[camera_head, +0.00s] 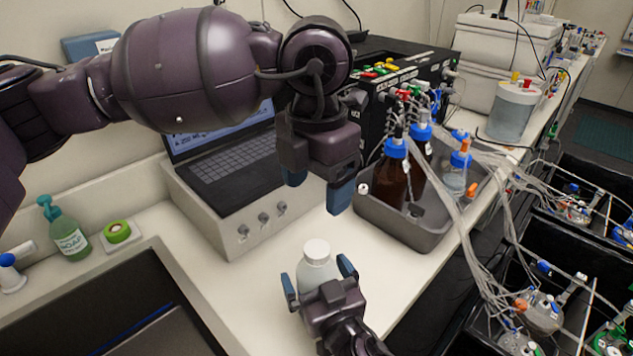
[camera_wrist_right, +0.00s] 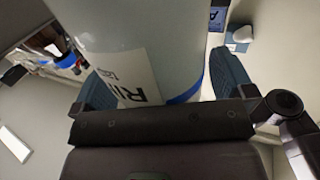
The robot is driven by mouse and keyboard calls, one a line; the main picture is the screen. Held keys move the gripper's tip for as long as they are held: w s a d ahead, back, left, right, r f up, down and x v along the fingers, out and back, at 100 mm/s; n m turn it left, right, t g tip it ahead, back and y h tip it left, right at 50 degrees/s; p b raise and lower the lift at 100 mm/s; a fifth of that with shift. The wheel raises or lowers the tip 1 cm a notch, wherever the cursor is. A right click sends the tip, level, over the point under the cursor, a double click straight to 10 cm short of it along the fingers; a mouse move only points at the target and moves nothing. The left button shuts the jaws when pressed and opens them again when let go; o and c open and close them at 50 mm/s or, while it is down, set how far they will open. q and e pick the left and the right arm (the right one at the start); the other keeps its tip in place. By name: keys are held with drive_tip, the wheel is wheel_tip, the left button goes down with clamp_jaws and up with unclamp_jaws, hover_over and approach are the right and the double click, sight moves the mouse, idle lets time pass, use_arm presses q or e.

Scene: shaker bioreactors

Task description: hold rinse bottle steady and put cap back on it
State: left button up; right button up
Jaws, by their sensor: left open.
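My left gripper (camera_head: 318,190) is open and empty, above and behind the bottle, fingers pointing down.
A grey tray (camera_head: 425,232) with brown bottles (camera_head: 393,185) and tubing stands to the right. A laptop (camera_head: 230,150) on a white housing is behind. A small white object (camera_head: 363,188) is near the tray.

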drive_tip(key=b+v, duration=0.1)
drive_tip(key=v, duration=0.9)
drive_tip(key=shift+s+d, duration=0.2)
drive_tip(key=shift+s, duration=0.15)
idle(0.3)
